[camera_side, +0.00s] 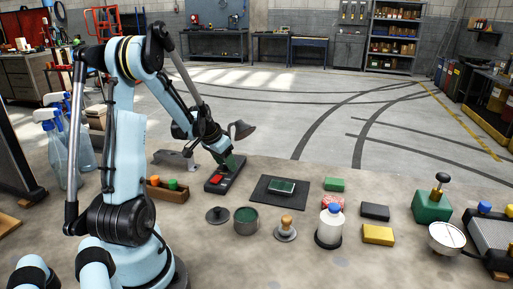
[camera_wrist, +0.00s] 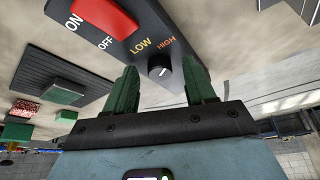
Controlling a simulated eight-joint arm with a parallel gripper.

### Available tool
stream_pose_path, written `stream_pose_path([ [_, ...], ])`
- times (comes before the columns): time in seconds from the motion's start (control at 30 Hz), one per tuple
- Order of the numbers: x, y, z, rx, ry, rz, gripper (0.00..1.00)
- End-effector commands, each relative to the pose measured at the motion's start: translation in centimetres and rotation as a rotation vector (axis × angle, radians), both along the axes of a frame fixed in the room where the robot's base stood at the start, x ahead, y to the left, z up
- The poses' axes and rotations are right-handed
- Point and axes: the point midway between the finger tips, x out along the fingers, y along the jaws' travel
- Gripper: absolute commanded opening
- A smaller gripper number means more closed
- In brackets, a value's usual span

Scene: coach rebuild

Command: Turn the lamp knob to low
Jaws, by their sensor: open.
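The dark lamp base (camera_side: 213,187) stands on the bench, with a red ON/OFF switch (camera_side: 217,179) at its near end. A brown-grey lampshade (camera_side: 243,130) shows behind my wrist. In the wrist view, the base carries the red switch (camera_wrist: 105,15), a LOW label (camera_wrist: 141,46), a HIGH label (camera_wrist: 166,41) and a round black knob (camera_wrist: 157,64) with a short white mark. I cannot tell for sure which label the mark faces. My gripper (camera_side: 228,164) is over the base, its green fingers open on either side of the knob, not closed on it. In the side view, the gripper hides the knob.
A dark mat (camera_side: 263,199) with a green-topped device lies right of the lamp base.

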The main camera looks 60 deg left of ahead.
Motion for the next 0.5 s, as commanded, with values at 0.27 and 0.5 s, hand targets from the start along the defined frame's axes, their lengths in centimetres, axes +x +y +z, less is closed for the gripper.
stream_pose_path([
  [0.27,0.02,-0.01,-0.01,0.000,0.000,0.000,0.47],
  [0.5,0.01,-0.01,0.00,0.000,0.000,0.000,0.10],
])
